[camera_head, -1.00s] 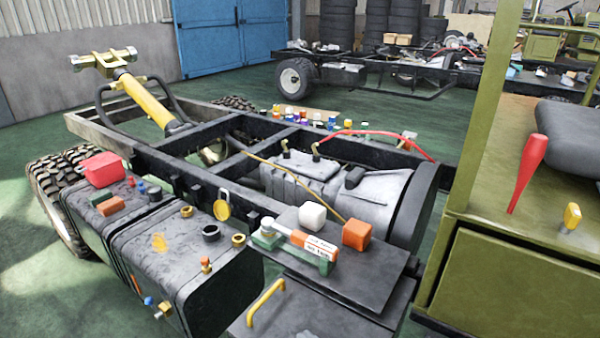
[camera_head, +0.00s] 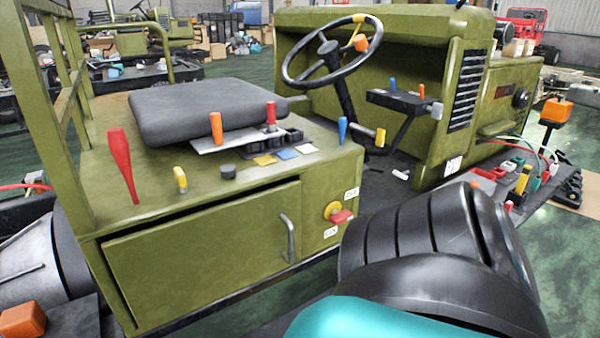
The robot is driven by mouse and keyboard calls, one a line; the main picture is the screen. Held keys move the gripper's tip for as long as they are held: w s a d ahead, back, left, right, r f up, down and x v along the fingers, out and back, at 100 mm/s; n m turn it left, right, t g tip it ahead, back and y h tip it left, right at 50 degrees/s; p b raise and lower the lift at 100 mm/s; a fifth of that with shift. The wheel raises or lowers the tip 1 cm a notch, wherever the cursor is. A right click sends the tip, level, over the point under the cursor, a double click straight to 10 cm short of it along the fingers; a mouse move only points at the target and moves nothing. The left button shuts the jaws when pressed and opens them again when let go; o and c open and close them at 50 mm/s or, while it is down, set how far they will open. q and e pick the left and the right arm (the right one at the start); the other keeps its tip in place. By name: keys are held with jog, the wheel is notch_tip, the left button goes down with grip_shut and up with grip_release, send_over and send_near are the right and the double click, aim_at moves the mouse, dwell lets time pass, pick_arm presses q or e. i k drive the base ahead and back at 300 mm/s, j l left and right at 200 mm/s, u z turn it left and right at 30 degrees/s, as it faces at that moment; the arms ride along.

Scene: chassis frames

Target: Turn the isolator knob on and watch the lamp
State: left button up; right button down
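A red knob (camera_head: 341,216) on a yellow round base (camera_head: 332,210) sits on the right part of the green seat box front; it looks like the isolator knob. Its red handle lies roughly level, tilted slightly. One small white label (camera_head: 352,193) is above right of it and another (camera_head: 331,232) below left; their lettering is too small to read surely. An orange block-like piece (camera_head: 557,110) on a black stem stands at the far right; I cannot tell whether it is the lamp, or whether anything is lit. Neither of my grippers shows.
The green seat box (camera_head: 205,262) has a door with a grey handle (camera_head: 288,238). On its top are a black seat cushion (camera_head: 205,100), a red lever (camera_head: 122,165) and several small coloured handles. A steering wheel (camera_head: 331,50) stands behind. Large dark rounded parts block the lower right foreground.

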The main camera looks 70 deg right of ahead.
aim_at(339, 216)
jog(key=z, duration=2.45)
